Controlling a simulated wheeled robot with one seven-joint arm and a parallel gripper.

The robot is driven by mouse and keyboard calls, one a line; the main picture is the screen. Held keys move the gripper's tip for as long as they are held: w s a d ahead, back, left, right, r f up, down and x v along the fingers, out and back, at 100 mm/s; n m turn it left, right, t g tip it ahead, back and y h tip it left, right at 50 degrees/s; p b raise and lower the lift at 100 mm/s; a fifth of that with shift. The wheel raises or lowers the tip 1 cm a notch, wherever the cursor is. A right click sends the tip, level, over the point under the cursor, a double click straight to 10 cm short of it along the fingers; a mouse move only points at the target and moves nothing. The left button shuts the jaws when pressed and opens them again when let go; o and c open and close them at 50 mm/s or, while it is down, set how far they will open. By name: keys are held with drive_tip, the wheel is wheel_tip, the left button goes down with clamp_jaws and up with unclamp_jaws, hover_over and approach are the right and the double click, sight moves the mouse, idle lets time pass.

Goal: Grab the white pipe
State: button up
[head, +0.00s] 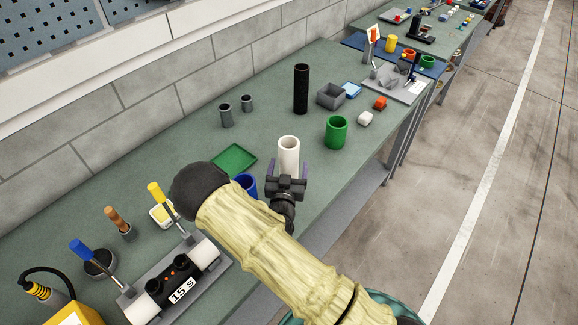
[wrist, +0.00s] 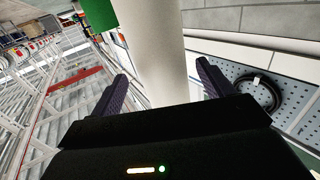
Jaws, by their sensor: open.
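The white pipe (head: 289,152) stands upright on the green workbench in the head view, near the bench's front edge. My gripper (head: 287,176) is at the near side of the pipe, low on it. In the wrist view the white pipe (wrist: 153,50) rises between the two purple-padded fingers of my gripper (wrist: 163,88). The fingers are open, with a visible gap on each side of the pipe. The gripper body hides the pipe's lower part in both views.
A green cup (head: 336,131) stands right of the pipe, and a blue cup (head: 247,184) stands close on the left, partly hidden by my arm. A green tray (head: 233,159) lies behind left. A tall black cylinder (head: 301,89) stands farther back. Bench space between the pipe and black cylinder is clear.

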drive_tip(key=shift+w+p, duration=0.5)
drive_tip(key=w, duration=0.1)
drive_tip(key=w+p, duration=0.2)
drive_tip(key=w, duration=0.1)
drive_tip(key=shift+w+f, duration=0.1)
drive_tip(key=shift+f, duration=0.2)
drive_tip(key=c, duration=1.3)
drive_tip(key=shift+o, duration=0.2)
drive_tip(key=shift+r, duration=0.1)
wheel_tip(320, 180, up, 10)
drive_tip(key=b, duration=0.3)
